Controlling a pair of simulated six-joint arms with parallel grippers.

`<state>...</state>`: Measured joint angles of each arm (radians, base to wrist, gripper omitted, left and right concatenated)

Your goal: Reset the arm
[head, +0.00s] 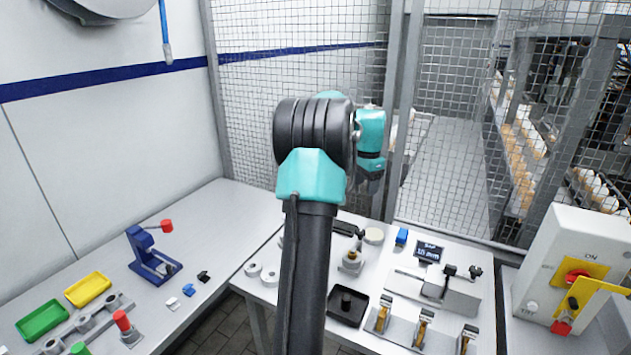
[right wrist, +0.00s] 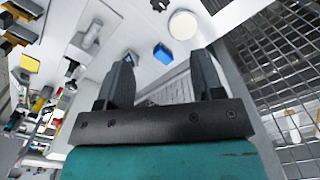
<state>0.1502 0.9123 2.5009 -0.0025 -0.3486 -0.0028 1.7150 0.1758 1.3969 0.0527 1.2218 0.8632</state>
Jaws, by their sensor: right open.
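My right arm (head: 310,215) rises through the middle of the head view, black with teal joints, and hides part of the table behind it. My right gripper (head: 370,183) is raised above the back of the table, partly hidden by its own wrist. In the right wrist view its two dark fingers (right wrist: 163,75) are spread apart with nothing between them. A blue block (head: 401,237) lies on the table beyond the fingers; it also shows in the right wrist view (right wrist: 162,54). My left gripper is in neither view.
A black tray (head: 347,306) and a fixture with several clamps (head: 423,329) stand on the right table. A switch box (head: 575,268) is at the right edge. A blue press (head: 150,255) and green (head: 42,321) and yellow trays (head: 88,289) are left. Wire mesh (head: 300,120) closes the back.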

